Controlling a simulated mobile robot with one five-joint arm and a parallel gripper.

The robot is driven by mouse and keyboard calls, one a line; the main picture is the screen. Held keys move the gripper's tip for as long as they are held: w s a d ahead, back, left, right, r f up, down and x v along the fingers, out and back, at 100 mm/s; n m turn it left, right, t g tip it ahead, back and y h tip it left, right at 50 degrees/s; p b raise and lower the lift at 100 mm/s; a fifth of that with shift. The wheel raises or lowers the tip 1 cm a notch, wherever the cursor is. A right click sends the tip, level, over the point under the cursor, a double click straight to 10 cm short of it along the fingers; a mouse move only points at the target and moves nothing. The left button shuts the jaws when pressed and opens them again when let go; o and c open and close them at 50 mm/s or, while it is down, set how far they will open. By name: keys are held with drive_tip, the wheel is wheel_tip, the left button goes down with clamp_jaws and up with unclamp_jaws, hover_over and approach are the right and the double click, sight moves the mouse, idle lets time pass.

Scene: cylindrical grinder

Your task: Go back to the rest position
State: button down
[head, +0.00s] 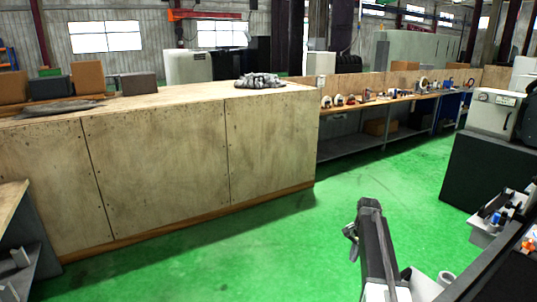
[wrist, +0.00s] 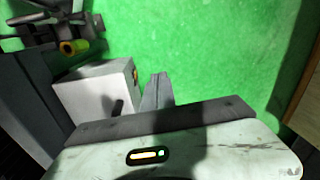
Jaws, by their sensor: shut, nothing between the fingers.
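My gripper (wrist: 157,82) shows in the wrist view with its narrow grey fingers together and nothing between them. Green floor lies beyond the fingertips, and the fingers touch no object that I can see. In the head view my dark arm rises from the bottom edge, right of the middle, over open floor. I cannot make out the fingers clearly there.
A plywood-faced counter (head: 165,160) runs across the left, with a crumpled grey cloth (head: 258,81) on top. A long workbench (head: 400,97) with tools stands behind. A dark machine (head: 485,165) stands at the right. Green floor (head: 260,245) between is clear.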

drive_tip(key=s+a+n, duration=0.2)
drive_tip(key=s+a, duration=0.4)
drive_tip(key=a, duration=0.7)
drive_tip(key=s+a+n, duration=0.4)
drive_tip(key=s, duration=0.4)
drive_tip(key=s+a+n, duration=0.4)
drive_tip(key=s+n, duration=0.1)
drive_tip(key=s, duration=0.3)
drive_tip(key=shift+g+h, duration=0.3)
drive_tip(key=shift+g, duration=0.1)
